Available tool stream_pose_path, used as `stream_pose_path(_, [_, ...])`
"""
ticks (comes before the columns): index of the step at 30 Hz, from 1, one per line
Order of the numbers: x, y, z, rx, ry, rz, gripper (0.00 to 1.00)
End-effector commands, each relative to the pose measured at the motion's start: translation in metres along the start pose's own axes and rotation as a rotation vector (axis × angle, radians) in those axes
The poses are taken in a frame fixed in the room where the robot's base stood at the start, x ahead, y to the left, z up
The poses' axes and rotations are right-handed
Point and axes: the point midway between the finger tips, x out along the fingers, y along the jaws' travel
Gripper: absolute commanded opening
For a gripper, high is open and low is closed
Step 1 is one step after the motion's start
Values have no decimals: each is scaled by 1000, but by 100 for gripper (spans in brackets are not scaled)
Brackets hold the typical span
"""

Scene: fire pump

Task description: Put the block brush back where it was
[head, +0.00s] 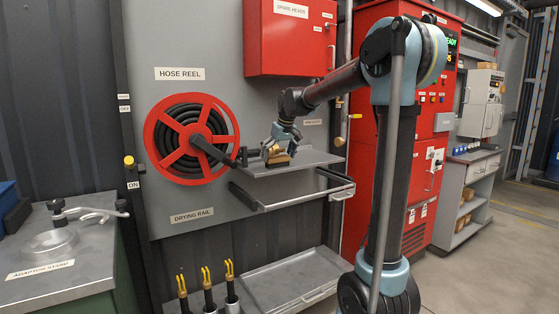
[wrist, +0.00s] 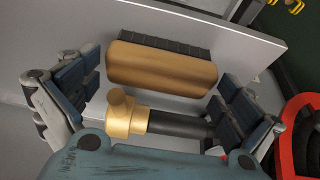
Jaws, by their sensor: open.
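The block brush (wrist: 162,68), a tan wooden block with a row of dark bristles along its far side, lies on the grey shelf (head: 310,158) under the hose reel board. It also shows small under my gripper in the head view (head: 279,161). My gripper (wrist: 160,92) is open, its blue-padded fingers spread wide at either end of the brush, with gaps showing. In the head view my gripper (head: 281,147) is just above the shelf. A brass and black nozzle (wrist: 124,117) lies nearer the wrist camera than the brush; whether they touch is unclear.
The red hose reel (head: 165,140) stands close left of my gripper. A drying rail (head: 300,198) juts out below the shelf, with a metal tray (head: 290,280) lower down. The right part of the shelf is bare. A red cabinet (head: 290,40) hangs above.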

Motion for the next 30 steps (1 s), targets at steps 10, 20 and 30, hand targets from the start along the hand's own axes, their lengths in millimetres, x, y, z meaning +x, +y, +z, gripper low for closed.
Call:
stream_pose_path(10, [-60, 0, 1, 1, 0, 0, 100])
stream_pose_path(20, [-108, 0, 0, 0, 0, 0, 100])
stream_pose_path(30, [-117, 1, 4, 3, -1, 1, 100])
